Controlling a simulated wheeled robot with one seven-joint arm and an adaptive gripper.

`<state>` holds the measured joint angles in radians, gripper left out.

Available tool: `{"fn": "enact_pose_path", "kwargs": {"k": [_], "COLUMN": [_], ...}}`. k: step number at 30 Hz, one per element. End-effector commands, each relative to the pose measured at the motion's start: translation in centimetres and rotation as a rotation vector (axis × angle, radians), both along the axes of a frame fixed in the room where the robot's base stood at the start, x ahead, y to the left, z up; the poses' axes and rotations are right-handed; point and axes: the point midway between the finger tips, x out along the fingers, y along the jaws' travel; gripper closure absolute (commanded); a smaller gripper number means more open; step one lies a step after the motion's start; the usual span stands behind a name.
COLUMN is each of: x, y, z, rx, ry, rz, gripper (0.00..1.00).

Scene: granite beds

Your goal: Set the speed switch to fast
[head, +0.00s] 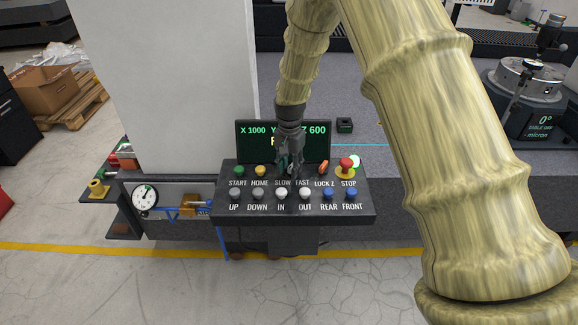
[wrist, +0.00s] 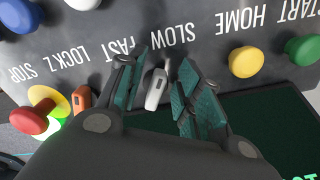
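The speed switch (wrist: 156,88) is a small light-grey lever on the dark control panel (head: 225,205), by the SLOW and FAST labels. In the wrist view the panel appears upside down. My gripper (wrist: 165,85) is open, with one teal-padded finger on each side of the lever. Gaps show between the lever and both pads, the left pad being closer. In the head view my gripper (head: 290,168) is over the panel at SLOW and FAST and mostly hides the switch. I cannot tell which way the lever is set.
The orange LOCK Z lever (wrist: 81,98) and red STOP knob (wrist: 28,121) are close on one side. The yellow HOME button (wrist: 246,62) is on the other. White buttons (head: 281,193) are in the front row. A display screen (head: 248,145) stands behind the controls.

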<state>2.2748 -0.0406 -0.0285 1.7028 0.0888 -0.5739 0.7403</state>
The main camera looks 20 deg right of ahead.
Motion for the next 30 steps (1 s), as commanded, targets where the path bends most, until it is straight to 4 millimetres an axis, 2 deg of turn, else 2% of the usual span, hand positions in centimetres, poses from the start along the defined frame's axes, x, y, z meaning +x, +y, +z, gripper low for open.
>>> {"fn": "enact_pose_path", "kwargs": {"k": [5,9,11,22,30], "x": [0.0,0.0,0.0,-0.05,-0.22], "y": [0.03,0.04,0.04,-0.01,-0.24], "z": [-0.03,-0.02,-0.01,0.05,0.16], "rx": [0.0,0.0,0.0,0.001,0.001], "ry": [0.0,0.0,0.0,0.001,0.0], "rz": [0.0,0.001,0.001,0.028,0.176], "gripper": [0.67,0.93,1.0,1.0,1.0]}}
